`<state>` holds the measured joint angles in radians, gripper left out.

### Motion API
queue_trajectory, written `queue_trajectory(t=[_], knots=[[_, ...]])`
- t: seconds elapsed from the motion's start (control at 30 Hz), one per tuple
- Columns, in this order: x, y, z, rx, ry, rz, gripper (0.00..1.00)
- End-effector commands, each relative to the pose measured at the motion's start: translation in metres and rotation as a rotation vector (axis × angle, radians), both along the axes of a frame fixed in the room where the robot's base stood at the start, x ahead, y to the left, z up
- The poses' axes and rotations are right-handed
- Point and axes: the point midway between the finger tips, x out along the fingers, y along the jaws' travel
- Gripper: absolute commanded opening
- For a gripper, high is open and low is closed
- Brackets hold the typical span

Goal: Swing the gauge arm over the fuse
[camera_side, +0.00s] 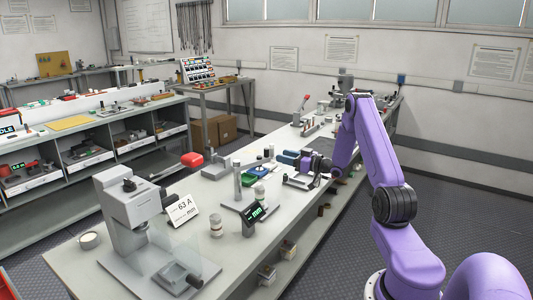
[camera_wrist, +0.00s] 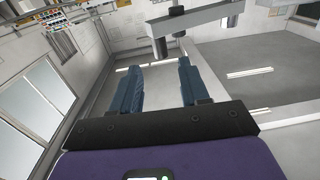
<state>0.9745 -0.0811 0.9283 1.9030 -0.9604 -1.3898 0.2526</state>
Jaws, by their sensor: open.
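A small gauge stand with a grey post (camera_side: 238,183) and a lit "mm" display (camera_side: 253,212) stands mid-bench in the side view. A pale, capped cylinder (camera_side: 260,190) is close by it. I cannot tell for sure which piece is the fuse or the gauge arm. My gripper (camera_side: 288,158) is low over the bench, behind and right of the stand, apart from it. In the wrist view its two blue fingers (camera_wrist: 159,72) are spread with nothing between them. A grey beam (camera_wrist: 205,38) with dark cylindrical parts crosses beyond the fingertips.
A grey press-like machine (camera_side: 128,210) with a clear shield stands at the bench's near left, beside a "63 A" card (camera_side: 183,210). A banded cylinder (camera_side: 216,225) stands nearby. Bare bench top shows along the front right.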

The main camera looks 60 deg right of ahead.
Motion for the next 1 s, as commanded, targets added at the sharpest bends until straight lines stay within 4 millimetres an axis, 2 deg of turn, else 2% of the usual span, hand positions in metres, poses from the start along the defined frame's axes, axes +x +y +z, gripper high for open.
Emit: queue_trajectory(t=[0.2,0.4,0.6,0.93,1.0], knots=[[0.043,0.003,0.0,-0.002,-0.001,0.004,0.45],[0.072,0.004,-0.001,-0.001,0.0,0.002,0.45],[0.086,0.004,0.0,0.0,0.0,0.0,0.45],[0.088,0.004,0.0,0.0,0.001,0.0,0.45],[0.088,0.004,0.0,0.0,0.001,0.0,0.22]])
